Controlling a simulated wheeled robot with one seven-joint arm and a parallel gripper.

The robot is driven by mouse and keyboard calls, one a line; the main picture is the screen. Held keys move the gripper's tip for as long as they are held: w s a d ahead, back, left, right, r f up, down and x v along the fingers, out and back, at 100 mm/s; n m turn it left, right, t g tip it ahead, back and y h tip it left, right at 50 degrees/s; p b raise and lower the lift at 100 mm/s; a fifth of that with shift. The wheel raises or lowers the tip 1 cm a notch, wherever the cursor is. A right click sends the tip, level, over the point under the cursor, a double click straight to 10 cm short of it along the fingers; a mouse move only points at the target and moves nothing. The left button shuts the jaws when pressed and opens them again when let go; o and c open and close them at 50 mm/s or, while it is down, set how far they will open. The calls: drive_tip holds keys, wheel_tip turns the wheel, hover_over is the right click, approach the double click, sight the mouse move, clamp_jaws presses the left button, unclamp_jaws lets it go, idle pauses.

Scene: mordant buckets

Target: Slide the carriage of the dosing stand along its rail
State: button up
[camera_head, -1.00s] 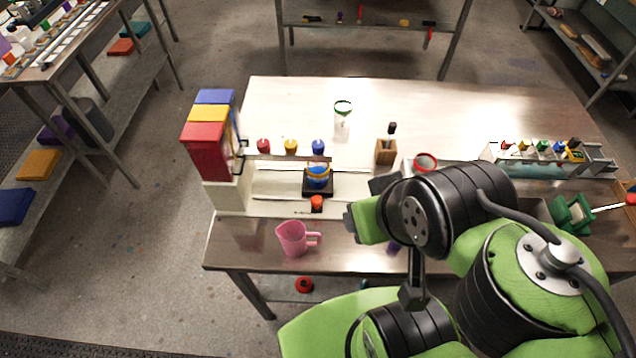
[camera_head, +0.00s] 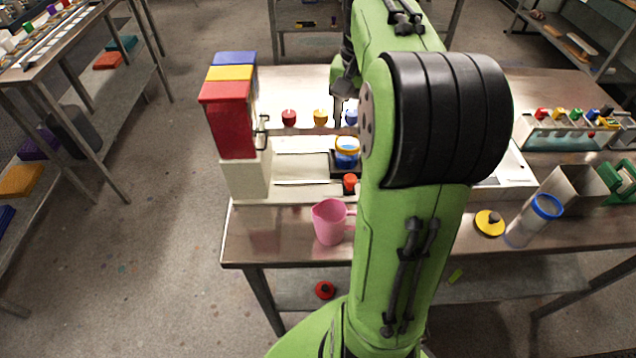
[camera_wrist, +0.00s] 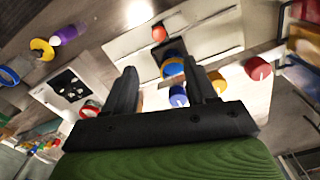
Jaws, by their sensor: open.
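The dosing stand shows a tower of red, yellow and blue blocks (camera_head: 230,105) on a pale base, with a long pale rail bed (camera_head: 300,165) running right. The black carriage (camera_head: 336,170) sits on the bed, carrying a jar with a yellow rim and blue contents (camera_head: 347,146); a red knob (camera_head: 350,183) is at its front. In the wrist view the carriage (camera_wrist: 170,50) and red knob (camera_wrist: 158,33) lie beyond my gripper (camera_wrist: 165,78). My gripper is open and empty, its fingers apart. In the head view it hangs near the blue-topped item, partly hidden by my arm.
Red (camera_head: 289,117), yellow (camera_head: 320,117) and blue (camera_head: 352,117) knobs line the bed's back edge. A pink jug (camera_head: 329,222) stands in front. A yellow lid (camera_head: 489,223), a leaning blue-rimmed jar (camera_head: 533,220) and a rack of bottles (camera_head: 570,135) are at right.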

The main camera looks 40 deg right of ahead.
sight(351, 178)
wheel_tip(351, 178, down, 15)
drive_tip(key=b, duration=0.5)
drive_tip(key=shift+s+d+f+b, duration=0.1)
drive_tip(key=shift+s+f+b, duration=0.1)
drive_tip(key=shift+b, duration=0.2)
drive_tip(key=shift+c, duration=0.4)
clamp_jaws()
